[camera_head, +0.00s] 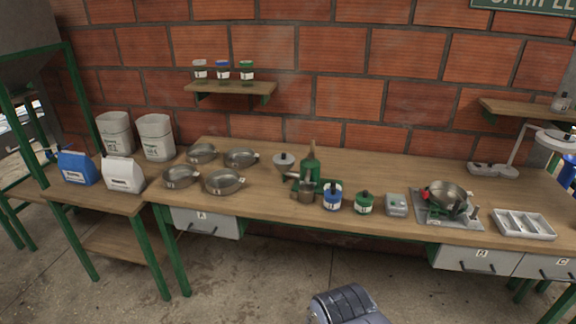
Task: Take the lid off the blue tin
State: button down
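The blue tin (332,203) stands upright on the front part of the long wooden bench. It has a pale label, and its lid (334,188) with a dark knob sits on top. A similar green tin (364,206) with a dark knob stands just to its right. My gripper is not visible. A grey and dark ribbed part at the bottom edge looks like part of my own arm, well in front of the bench.
A green hand-cranked machine (311,167) with a metal cup stands close left of the blue tin. Several metal pans are at left. Bench space behind the tins is clear.

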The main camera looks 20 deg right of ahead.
aim_at(332, 193)
jog(key=i+l+u, duration=0.15)
jog(key=i+l, duration=1.15)
